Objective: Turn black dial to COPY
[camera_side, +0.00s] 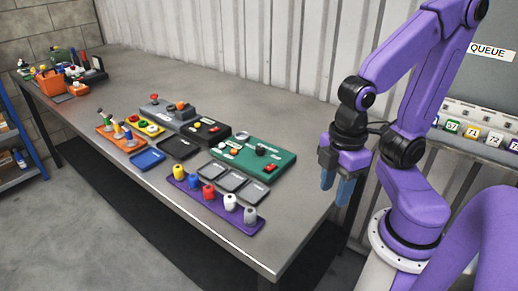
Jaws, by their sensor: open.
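A green panel (283,163) lies on the grey table. A small black knob (262,149), which looks like the black dial, stands on its right half. Its pointer direction and any COPY marking are too small to read. My gripper (336,187) with blue fingertips hangs to the right of the panel, beyond the table's right edge in the picture. It is open and empty, pointing down, and apart from the panel and the dial.
Grey trays (231,180) and a purple tray (190,185) with several coloured jars lie in front of the panel. A black box (215,138) and a grey box (160,113) stand to its left. A corrugated wall (270,45) runs behind the table. The table's front right corner is bare.

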